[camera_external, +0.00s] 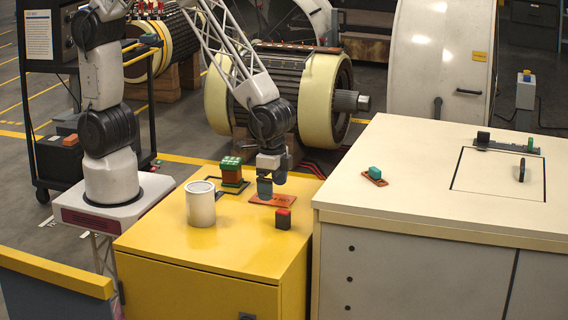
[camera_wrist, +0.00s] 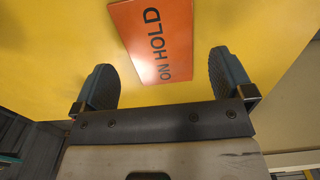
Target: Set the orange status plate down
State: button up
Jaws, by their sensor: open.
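The orange status plate (camera_external: 283,200) lies flat on the yellow cabinet top, close to its right edge. My gripper (camera_external: 265,189) is low over the plate's left end. In the wrist view my gripper (camera_wrist: 162,82) is open, with one dark finger on each side and the plate's near end between and beyond them. Nothing is held. I cannot tell whether the fingertips touch the cabinet top.
On the yellow cabinet (camera_external: 240,255) stand a white cup (camera_external: 200,206), a red-topped dark block (camera_external: 283,219) and a green-and-red block stack (camera_external: 231,172).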

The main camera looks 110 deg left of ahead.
notch_tip(320, 180, up, 10)
dwell(0.5)
jog(key=shift+r, duration=0.1)
jog(key=shift+r, duration=0.1)
dwell(0.3)
jog(key=s+a+r+t, duration=0.1)
jog(key=s+a+r, duration=0.7)
jog(key=s+r, duration=0.5)
jog(key=s+a+r, duration=0.1)
jog(key=s+a, duration=0.1)
jog(key=s, duration=0.7)
jog(key=s+a+r+t, duration=0.1)
jog(key=s+a, duration=0.2)
jog(key=s, duration=0.7)
jog(key=shift+a+t, duration=0.3)
